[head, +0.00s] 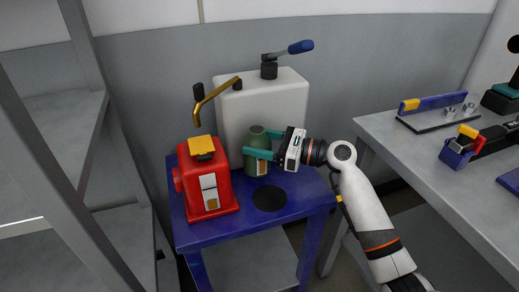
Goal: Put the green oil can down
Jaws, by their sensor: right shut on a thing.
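The green oil can (256,142) is upright in the head view, above or on the small blue table (295,200). Whether the can's base touches the table is hard to tell. A dark round spot (270,198) lies on the table just in front of the can. My left gripper is out of view.
A red canister (208,182) with a yellow cap stands close on the left. A white tank (285,105) with a blue-handled lever stands behind. A grey bench (425,150) with tools is at right, grey shelving (62,135) at left. The blue table's front right is clear.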

